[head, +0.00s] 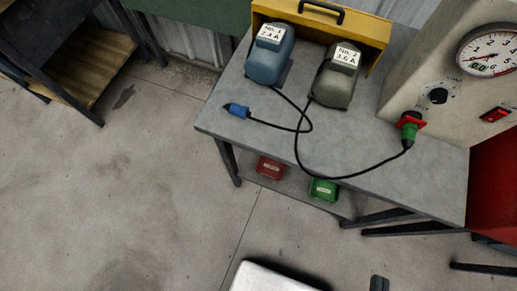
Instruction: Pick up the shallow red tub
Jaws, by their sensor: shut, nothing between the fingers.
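The shallow red tub (270,168) is a small dark red box with a pale label. It sits on the lower shelf of the grey table, near the shelf's front edge and under the tabletop. My gripper (379,283) shows only as two dark fingertips close together at the bottom edge. It is shut and empty, well below the tub in the picture and to its right, apart from it. The rest of the gripper is out of frame.
A green tub (323,191) sits right of the red one. The grey tabletop (240,136) overhangs the shelf, holding two motors, cables and a gauge box (455,75). Table legs stand either side. Open floor (150,200) lies in front. A wooden shelf unit (95,65) is at left.

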